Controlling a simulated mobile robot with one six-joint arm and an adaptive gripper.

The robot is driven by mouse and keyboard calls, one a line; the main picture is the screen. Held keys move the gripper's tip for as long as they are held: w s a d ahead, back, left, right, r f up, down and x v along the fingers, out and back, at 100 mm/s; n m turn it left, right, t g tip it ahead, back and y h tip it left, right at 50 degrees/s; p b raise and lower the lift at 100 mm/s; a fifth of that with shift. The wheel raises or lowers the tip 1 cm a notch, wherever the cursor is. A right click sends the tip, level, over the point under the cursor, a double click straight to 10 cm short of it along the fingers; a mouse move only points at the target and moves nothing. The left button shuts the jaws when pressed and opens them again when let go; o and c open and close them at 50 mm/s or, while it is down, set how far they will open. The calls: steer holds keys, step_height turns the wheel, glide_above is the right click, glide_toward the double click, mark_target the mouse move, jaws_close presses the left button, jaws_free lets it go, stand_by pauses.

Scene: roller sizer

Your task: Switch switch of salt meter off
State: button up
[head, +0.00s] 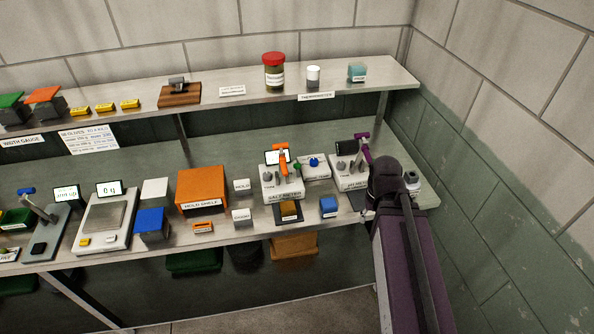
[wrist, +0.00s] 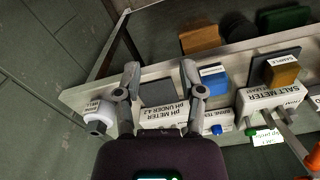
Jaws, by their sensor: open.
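The salt meter (head: 283,194) is a white box on the lower shelf, with a small display and an orange lever-like part (head: 283,158) on top. A green knob (head: 297,167) shows at its right. In the wrist view the salt meter (wrist: 270,97) appears upside down at the right, partly cut off. I cannot make out which small part is its switch or how it is set. My gripper (wrist: 160,72) is open and empty, its fingers over the dark pad by the pH meter (wrist: 165,116), to one side of the salt meter. The arm hides the gripper in the head view.
The pH meter (head: 350,180) with a purple lever stands right of the salt meter. A brown block (head: 289,209) and a blue block (head: 328,207) sit along the front edge. An orange box (head: 202,186) stands left. A wall closes the right side.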

steer(key=w+a+r+n+p, duration=0.1)
steer(key=w+a+r+p, duration=0.1)
steer(key=w+a, duration=0.45)
steer(key=w+a+r+n+p, duration=0.1)
steer(key=w+a+n, duration=0.15)
steer(key=w, duration=0.65)
step_height(320, 180, up, 3)
steer(key=n+p, duration=0.2)
steer(key=p, duration=0.1)
glide_above(298, 165)
steer(key=shift+w+d+f+y, duration=0.2)
steer(key=shift+w+d+y, duration=0.15)
steer(key=shift+d+y, duration=0.1)
steer(key=shift+f+b, duration=0.15)
steer(key=shift+b, duration=0.3)
steer(key=f+b, duration=0.9)
steer(key=a+f+b, duration=0.1)
steer(key=f+b, duration=0.3)
steer(key=shift+s+f, duration=0.2)
steer(key=shift+s, duration=0.1)
steer(key=shift+c, duration=0.2)
jaws_close()
